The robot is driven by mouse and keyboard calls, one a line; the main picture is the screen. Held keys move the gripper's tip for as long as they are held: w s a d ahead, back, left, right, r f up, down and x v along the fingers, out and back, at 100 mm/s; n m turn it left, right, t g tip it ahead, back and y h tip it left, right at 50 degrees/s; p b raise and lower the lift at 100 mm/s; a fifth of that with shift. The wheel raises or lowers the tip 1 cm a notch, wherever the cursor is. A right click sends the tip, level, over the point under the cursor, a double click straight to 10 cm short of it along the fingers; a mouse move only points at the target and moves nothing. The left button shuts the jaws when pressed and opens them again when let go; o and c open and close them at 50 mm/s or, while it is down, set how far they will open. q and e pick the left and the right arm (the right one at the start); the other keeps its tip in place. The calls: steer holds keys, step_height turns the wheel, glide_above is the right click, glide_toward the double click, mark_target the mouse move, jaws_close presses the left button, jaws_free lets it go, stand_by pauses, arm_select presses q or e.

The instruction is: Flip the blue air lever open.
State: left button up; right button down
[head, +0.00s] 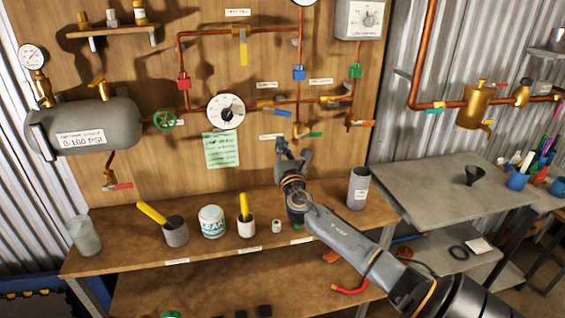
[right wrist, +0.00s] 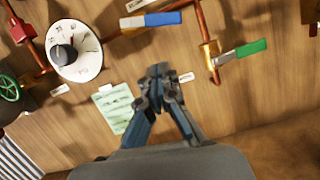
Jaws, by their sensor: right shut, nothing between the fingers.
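A blue lever (head: 284,113) sits on a brass valve right of the white dial in the head view. In the right wrist view this blue lever (right wrist: 163,19) slants slightly up to the right. In the right wrist view the gripper's closed fingertips (right wrist: 160,84) point at the board. My left gripper is not in view.
A green lever (right wrist: 250,48) is on a vertical pipe close to the right gripper. The white dial (head: 226,110) and a green note (head: 222,149) are to the left. Cups and a can (head: 212,221) stand on the wooden bench (head: 110,245) below.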

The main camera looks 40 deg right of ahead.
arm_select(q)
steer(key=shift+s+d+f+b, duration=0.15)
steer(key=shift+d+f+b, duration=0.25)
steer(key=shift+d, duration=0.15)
arm_select(e)
steer(key=v, duration=0.4)
steer(key=shift+s+a+f, duration=0.1)
steer(key=shift+s+f, duration=0.05)
steer(key=shift+s, duration=0.25)
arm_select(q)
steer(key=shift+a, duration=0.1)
arm_select(e)
steer(key=shift+f, duration=0.1)
